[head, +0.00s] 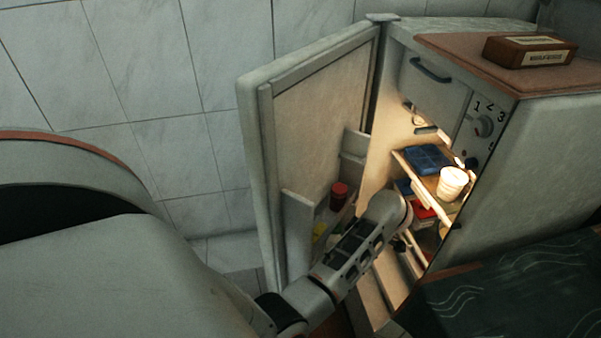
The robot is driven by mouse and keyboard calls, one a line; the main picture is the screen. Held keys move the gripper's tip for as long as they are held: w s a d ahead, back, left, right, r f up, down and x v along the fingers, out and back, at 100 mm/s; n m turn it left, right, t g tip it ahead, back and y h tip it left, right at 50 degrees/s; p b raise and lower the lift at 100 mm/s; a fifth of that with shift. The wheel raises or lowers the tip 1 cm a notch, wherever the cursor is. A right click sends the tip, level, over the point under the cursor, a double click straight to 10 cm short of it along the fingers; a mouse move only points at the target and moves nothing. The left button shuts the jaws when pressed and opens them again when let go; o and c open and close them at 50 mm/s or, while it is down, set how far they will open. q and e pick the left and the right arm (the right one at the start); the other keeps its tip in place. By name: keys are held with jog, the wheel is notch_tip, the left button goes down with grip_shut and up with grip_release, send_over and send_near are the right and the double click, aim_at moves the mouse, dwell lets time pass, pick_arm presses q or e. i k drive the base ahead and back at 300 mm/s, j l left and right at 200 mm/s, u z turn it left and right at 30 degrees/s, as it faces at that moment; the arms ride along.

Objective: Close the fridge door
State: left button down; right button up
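The fridge (540,155) stands at the right with its interior lit. Its pale door (318,115) is hinged at the back and stands wide open, swung out to the left. Shelves on the door's inner side hold a red jar (339,195). One of my arms, which seems to come in from the left, reaches up between the door and the fridge opening. A small dark part at its far end may be my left gripper (400,243); its fingers cannot be made out. I cannot tell whether the arm touches the door. My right gripper is not in view.
Inside the fridge are a blue tray (427,158), a white cup (452,183) and a red item. A brown box (530,50) sits on the fridge top. A dark patterned surface (520,295) lies at the lower right. A tiled wall (150,80) is behind.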

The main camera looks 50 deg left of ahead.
aim_at(303, 113)
jog(key=k+l, duration=0.2)
jog(key=k, duration=0.3)
jog(key=k+l, duration=0.2)
jog(key=k, duration=0.25)
